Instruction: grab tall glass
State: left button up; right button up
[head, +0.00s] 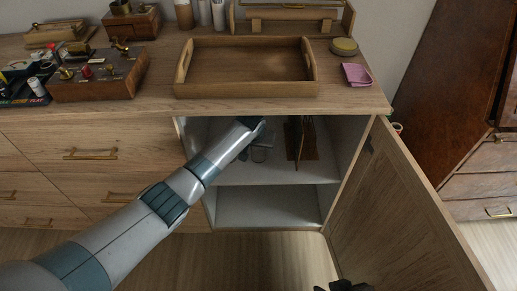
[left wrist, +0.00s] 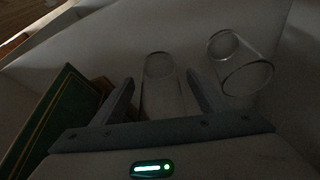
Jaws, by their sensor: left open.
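My left arm reaches into the open cabinet, and its gripper (head: 257,132) is inside the upper compartment. In the left wrist view the two fingers of the left gripper (left wrist: 160,95) are spread apart. A clear, tall-looking glass (left wrist: 162,80) stands between them, with space visible at its sides. A second clear glass (left wrist: 240,65) is to the right, outside the fingers. Glassware (head: 260,154) also shows dimly below the gripper in the head view. The dark tip of my right gripper (head: 343,287) shows at the bottom edge, and its jaws are unclear.
A green book-like item (left wrist: 52,110) is left of the fingers, and upright brown items (head: 300,140) stand right of my gripper. The cabinet door (head: 395,205) is swung open to the right. The lower compartment (head: 268,205) looks empty. A wooden tray (head: 245,88) sits on top.

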aim_at(257, 154)
pick_arm(q)
jog(key=shift+c, duration=0.4)
